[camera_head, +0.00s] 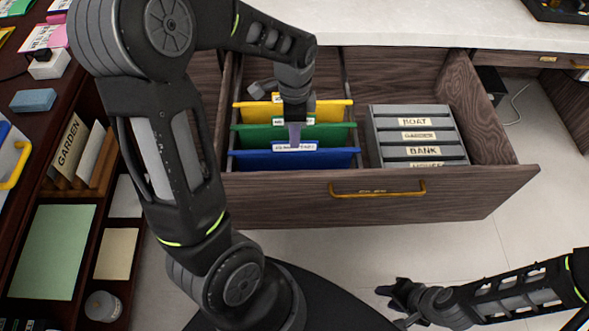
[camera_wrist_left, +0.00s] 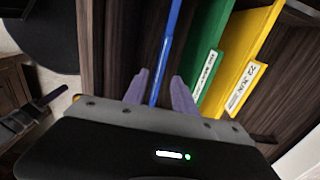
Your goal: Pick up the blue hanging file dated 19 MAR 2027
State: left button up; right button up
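The blue hanging file (camera_head: 335,158) is the front one of three in the open drawer; its white label is partly covered and I cannot read the date. In the left wrist view the blue file (camera_wrist_left: 169,45) shows as a thin upright edge between the fingers. My left gripper (camera_head: 295,140) is above the file's middle, pointing down. Its fingers (camera_wrist_left: 160,88) are apart on either side of the blue edge, with a gap showing. My right gripper (camera_head: 392,293) is low at the right, away from the drawer; its fingers are too small to judge.
A green file (camera_head: 340,134) and a yellow file (camera_head: 335,111) hang behind the blue one. Grey dividers labelled BOAT, GARDEN and BANK (camera_head: 422,151) fill the drawer's right side. The drawer front (camera_head: 460,192) stands before the files. A white desktop (camera_head: 420,25) lies behind.

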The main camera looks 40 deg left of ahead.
pick_arm(q)
notch_tip(320, 180, down, 5)
jog(key=shift+w+f, duration=0.1)
jog(key=shift+c, duration=0.4)
dwell(0.3)
grip_shut()
dwell(1.2)
